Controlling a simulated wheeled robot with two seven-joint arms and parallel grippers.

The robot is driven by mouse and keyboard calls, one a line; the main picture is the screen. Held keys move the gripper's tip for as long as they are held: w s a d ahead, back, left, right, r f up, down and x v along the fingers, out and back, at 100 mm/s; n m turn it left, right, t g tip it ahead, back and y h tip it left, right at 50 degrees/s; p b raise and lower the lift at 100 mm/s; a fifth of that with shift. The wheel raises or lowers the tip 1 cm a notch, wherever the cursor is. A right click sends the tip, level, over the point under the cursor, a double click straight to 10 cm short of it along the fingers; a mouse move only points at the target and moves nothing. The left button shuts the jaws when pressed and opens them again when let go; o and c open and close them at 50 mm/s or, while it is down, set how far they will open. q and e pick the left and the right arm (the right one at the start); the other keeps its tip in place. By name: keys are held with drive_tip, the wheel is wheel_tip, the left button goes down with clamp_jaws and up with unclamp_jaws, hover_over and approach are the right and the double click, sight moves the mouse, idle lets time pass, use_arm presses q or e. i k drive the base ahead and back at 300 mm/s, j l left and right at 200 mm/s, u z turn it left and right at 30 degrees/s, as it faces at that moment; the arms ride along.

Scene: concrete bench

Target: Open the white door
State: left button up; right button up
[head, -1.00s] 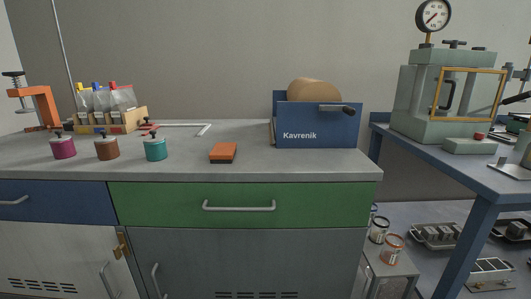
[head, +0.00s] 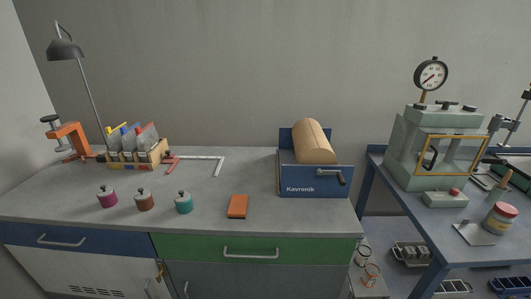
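The white door (head: 75,270) is the front of the cabinet at the lower left of the bench, under the blue drawer (head: 62,240). It looks shut and flush with the cabinet front. Its lower part is cut off by the picture's bottom edge. Dark vent slots show low on it, and the upper end of a metal handle (head: 148,288) shows near its right edge. A brass-coloured latch (head: 160,269) sits at that right edge, beside the grey door (head: 215,282). Neither of my grippers is in view.
The bench top (head: 120,228) carries an orange clamp (head: 70,135), three small knobbed weights, an orange block (head: 238,206) and a blue Kavrenik box (head: 315,180). A green drawer (head: 200,246) is right of the blue one. A blue table (head: 410,220) stands at the right.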

sight(105, 277)
drive_tip(key=u, duration=1.2)
